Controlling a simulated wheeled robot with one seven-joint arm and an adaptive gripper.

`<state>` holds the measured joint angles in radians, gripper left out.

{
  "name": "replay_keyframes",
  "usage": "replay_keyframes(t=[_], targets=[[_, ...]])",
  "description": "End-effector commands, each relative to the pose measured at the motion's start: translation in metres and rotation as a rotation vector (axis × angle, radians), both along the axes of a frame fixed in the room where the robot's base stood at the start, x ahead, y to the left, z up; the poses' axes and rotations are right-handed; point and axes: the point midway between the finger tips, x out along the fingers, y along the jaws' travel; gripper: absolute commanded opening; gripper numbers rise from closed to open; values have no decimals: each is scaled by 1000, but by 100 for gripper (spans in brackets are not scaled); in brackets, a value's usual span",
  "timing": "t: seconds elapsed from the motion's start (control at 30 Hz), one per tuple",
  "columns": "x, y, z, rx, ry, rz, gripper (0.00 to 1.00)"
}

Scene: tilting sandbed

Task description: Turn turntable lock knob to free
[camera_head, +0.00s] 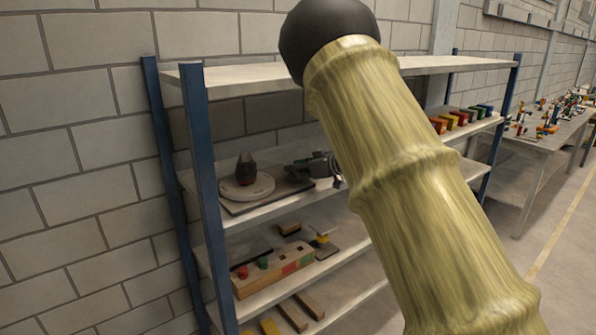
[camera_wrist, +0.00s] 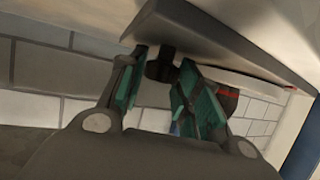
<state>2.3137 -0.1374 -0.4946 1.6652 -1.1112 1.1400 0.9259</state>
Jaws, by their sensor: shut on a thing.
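The turntable is a pale round disc (camera_head: 248,191) on a flat grey base board (camera_head: 237,208), on the middle shelf in the head view. A dark pointed piece with some red (camera_head: 245,168) stands on the disc. My gripper (camera_head: 296,169) reaches the right end of the base from the right. In the wrist view the base board (camera_wrist: 215,38) crosses the top, and the disc (camera_wrist: 240,82) shows at the right. A small dark knob (camera_wrist: 160,66) at the board's edge sits between the green pads of my gripper (camera_wrist: 160,78), which is shut on it. Any knob marking is not visible.
The blue-posted shelf unit (camera_head: 205,170) has a top shelf (camera_head: 235,75) close above. A wooden block with coloured pegs (camera_head: 270,272) lies on the shelf below. Coloured blocks (camera_head: 462,117) stand farther right. A cluttered table (camera_head: 545,145) is at the far right.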

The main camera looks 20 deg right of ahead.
Motion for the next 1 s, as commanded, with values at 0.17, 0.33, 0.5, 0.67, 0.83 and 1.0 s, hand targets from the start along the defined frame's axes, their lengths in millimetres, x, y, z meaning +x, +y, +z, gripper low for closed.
replay_keyframes(t=[0.17, 0.33, 0.5, 0.67, 0.83, 1.0], targets=[[0, -1, 1, 0, 0, 11, 9], [1, -2, 3, 1, -1, 66, 9], [2, -4, 4, 1, -2, 173, 9], [4, -5, 3, 0, -1, 309, 9], [5, -6, 1, 0, -2, 459, 9], [7, -6, 0, -1, -3, 594, 9]])
